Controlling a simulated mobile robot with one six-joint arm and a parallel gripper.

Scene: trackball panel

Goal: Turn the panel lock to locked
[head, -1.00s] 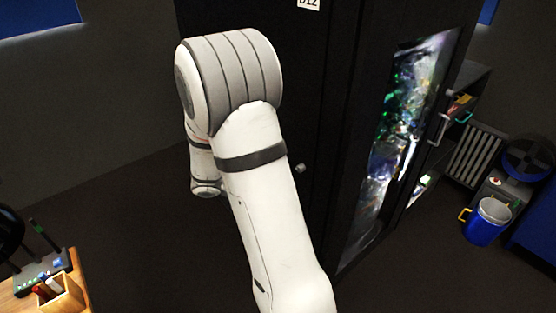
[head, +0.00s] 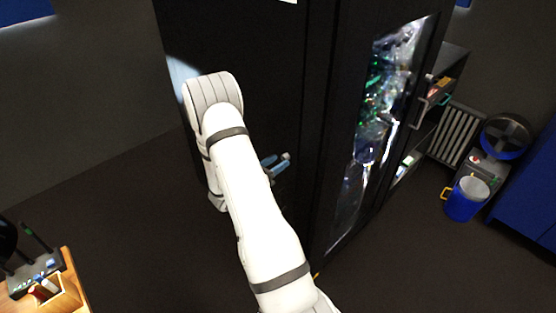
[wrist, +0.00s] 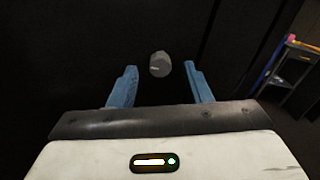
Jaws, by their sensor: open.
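The panel lock is a small grey round knob (wrist: 160,64) on the black cabinet side; a light mark shows on its face. In the wrist view my gripper (wrist: 160,70) is open, with one blue finger on each side of the knob and a gap on both sides. The knob sits level with or just past the fingertips; I cannot tell how deep it is between them. In the head view the blue fingers of my gripper (head: 274,163) show beside my arm, close to the knob (head: 286,156). My arm hides part of the gripper.
The black cabinet (head: 240,50) has a glass door (head: 385,110) with a handle on its right face. A blue bucket (head: 466,200) and a radiator (head: 458,133) stand at the right. A wooden table (head: 70,285) with a pen box is at lower left.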

